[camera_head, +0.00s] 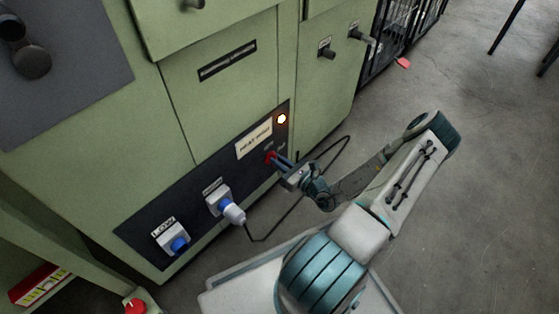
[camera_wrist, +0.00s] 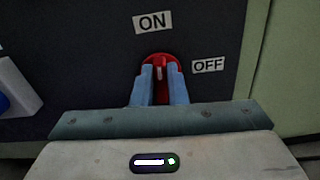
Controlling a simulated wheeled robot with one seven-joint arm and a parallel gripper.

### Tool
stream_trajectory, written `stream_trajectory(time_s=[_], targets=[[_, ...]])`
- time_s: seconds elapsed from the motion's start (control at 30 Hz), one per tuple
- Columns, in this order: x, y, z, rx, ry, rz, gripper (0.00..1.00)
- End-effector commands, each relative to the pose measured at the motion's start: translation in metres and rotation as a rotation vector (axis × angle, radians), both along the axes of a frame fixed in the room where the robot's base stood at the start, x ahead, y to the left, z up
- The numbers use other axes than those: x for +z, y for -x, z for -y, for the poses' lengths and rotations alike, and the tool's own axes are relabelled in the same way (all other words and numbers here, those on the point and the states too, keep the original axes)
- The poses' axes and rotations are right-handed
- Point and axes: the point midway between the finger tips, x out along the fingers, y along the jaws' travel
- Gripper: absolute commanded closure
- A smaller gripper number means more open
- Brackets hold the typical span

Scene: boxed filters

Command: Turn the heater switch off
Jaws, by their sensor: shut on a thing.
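The heater switch is a red rotary knob (camera_wrist: 159,62) on a dark panel, and it also shows in the head view (camera_head: 269,157). An ON label (camera_wrist: 152,22) is above it and an OFF label (camera_wrist: 208,65) is to its right. A pale mark on the knob points up toward ON. My gripper (camera_wrist: 160,84) is shut on the knob, one blue finger on each side; it also shows in the head view (camera_head: 277,160). The knob's lower part is hidden between the fingers. A round lamp (camera_head: 281,119) above the switch is lit.
The dark panel (camera_head: 150,228) on the green cabinet (camera_head: 225,105) also carries a white plug (camera_head: 232,212) and a blue socket (camera_head: 178,244) to the left. A black cable (camera_head: 268,238) loops below my gripper. The grey floor (camera_head: 460,215) at right is clear.

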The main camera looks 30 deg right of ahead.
Motion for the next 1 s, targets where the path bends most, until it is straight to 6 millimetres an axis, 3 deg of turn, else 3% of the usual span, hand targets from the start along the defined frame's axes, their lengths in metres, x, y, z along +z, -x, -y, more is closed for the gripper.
stream_trajectory(time_s=[1.0], targets=[[-0.0048,-0.0028,0.0088,0.001,-0.845,-0.309,1.00]])
